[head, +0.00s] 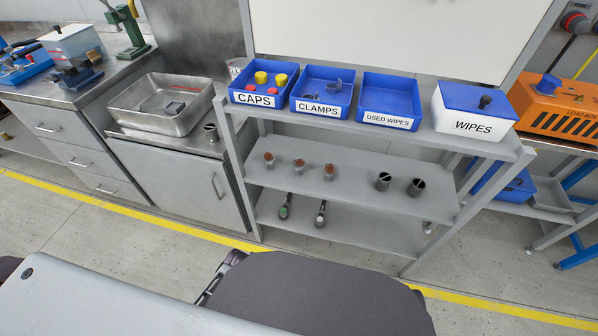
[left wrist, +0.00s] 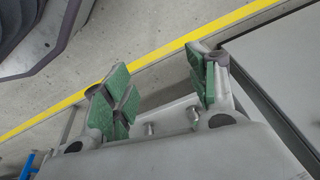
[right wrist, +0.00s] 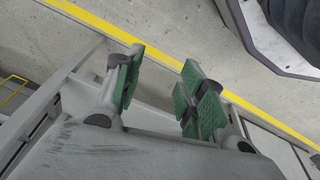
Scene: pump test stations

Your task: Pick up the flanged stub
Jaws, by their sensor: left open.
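Small metal stubs stand on the middle shelf of the grey rack in the head view. Three have rusty-brown tops: the left (head: 269,160), the middle (head: 298,168) and the right (head: 328,172). Two dark, hollow-looking ones, one (head: 383,181) and another (head: 416,187), stand further right. A similar grey cylinder (head: 210,132) stands beside the sink. I cannot tell which is the flanged stub. My left gripper (left wrist: 158,92) is open and empty over the floor. My right gripper (right wrist: 162,88) is also open and empty over the floor. Neither shows in the head view.
The rack top (head: 460,144) holds blue bins of caps (head: 256,98), clamps (head: 318,110) and used wipes (head: 387,122), plus a wipes box (head: 472,127). Two dark handled tools (head: 286,206) lie on the lower shelf.

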